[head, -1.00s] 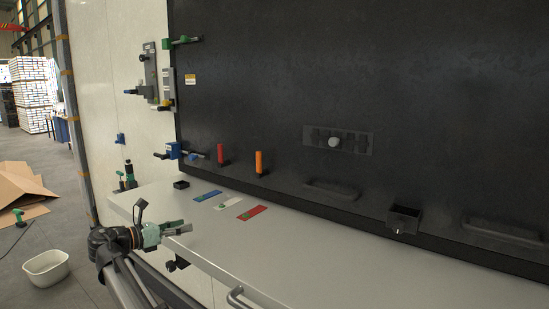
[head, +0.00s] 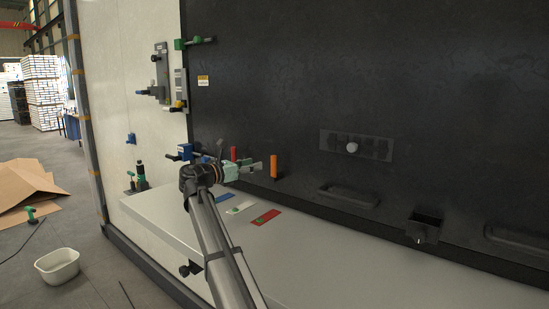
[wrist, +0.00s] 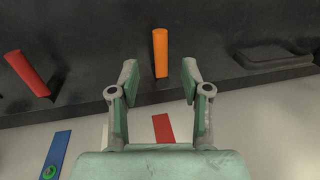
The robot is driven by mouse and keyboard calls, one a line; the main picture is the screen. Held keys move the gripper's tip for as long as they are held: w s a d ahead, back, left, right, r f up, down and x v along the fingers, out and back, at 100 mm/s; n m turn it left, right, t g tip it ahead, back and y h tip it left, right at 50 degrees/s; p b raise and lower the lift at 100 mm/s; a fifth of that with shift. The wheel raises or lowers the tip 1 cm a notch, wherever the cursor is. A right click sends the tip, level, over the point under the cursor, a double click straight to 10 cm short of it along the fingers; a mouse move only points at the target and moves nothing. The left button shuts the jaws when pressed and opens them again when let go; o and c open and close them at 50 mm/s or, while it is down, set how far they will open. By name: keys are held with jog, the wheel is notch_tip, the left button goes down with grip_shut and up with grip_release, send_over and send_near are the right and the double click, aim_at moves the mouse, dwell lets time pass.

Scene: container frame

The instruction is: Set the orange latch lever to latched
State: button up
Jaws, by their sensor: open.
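The orange latch lever (head: 274,166) stands upright low on the dark panel, above the shelf's back edge. In the wrist view the orange lever (wrist: 160,52) is ahead, centred in the gap between my fingers. My gripper (wrist: 159,78) is open and empty, with a finger on each side of that line. In the head view my gripper (head: 259,166) is just left of the orange lever. I cannot tell whether it touches the lever, but in the wrist view they look apart.
A red lever (head: 233,154) is left of the orange one, partly hidden by my gripper; it also shows in the wrist view (wrist: 27,73). Blue (head: 225,197), white (head: 241,208) and red (head: 266,217) cards lie on the grey shelf (head: 330,270). A recessed handle (head: 347,196) is to the right.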

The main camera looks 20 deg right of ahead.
jog(key=p, duration=0.3)
send_over(274, 176)
jog(key=w, duration=0.1)
jog(key=shift+d, duration=0.2)
jog(key=shift+c, duration=0.3)
grip_shut()
